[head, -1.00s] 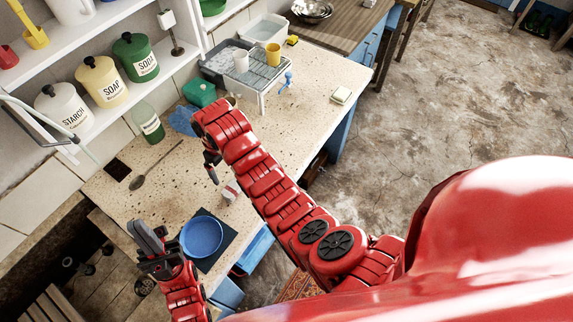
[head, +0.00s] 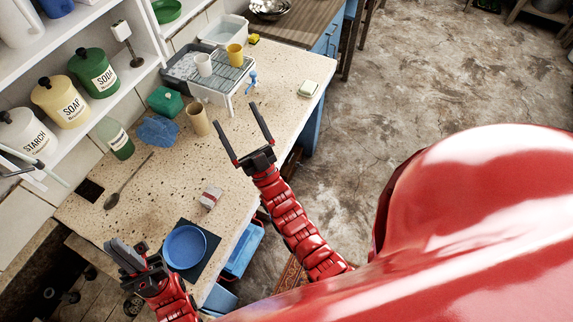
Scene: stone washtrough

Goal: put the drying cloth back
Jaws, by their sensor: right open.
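A crumpled blue cloth (head: 158,130) lies on the speckled stone counter (head: 165,188), left of a tan cup and in front of a green box. It is in full view. My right gripper (head: 237,115) is open and empty, its two long fingers spread over the right part of the counter. It is to the right of the cloth and apart from it. My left gripper (head: 126,256) is low at the left, beside a blue plate. Its fingers overlap in this view, so I cannot tell whether they are open.
The tan cup (head: 198,120), green box (head: 165,101) and green bottle (head: 116,138) stand around the cloth. A drying rack (head: 222,74) with cups is behind. A spoon (head: 121,186), small box (head: 210,197) and blue plate (head: 185,247) lie in front. Labelled jars fill the shelf (head: 95,112).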

